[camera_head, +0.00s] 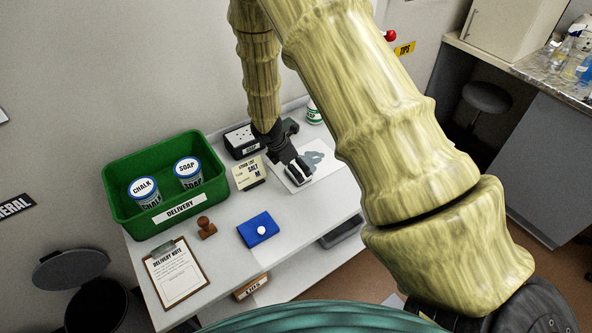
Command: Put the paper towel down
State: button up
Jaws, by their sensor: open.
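A flat white sheet (325,177), possibly the paper towel, lies on the white bench at the back right, with a grey patch (313,158) showing on it. My gripper (299,173) is over the left part of this sheet, pointing down, with its jaws open. A small white area shows at its fingertips; I cannot tell whether that is part of the fingers or paper between them. My gripper hides part of the sheet, and I cannot tell whether it touches it.
A green delivery crate (118,205) holds chalk and soap tubs. Near my gripper stand a dark box (240,141), a salt card (248,173) and a white-green tub (314,113). A stamp (206,228), blue pad (257,229) and clipboard (176,275) lie in front. The bench between is clear.

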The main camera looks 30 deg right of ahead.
jog(key=b+v, duration=0.1)
jog(key=v, duration=0.7)
jog(key=shift+r, duration=0.25)
jog(key=shift+a, duration=0.1)
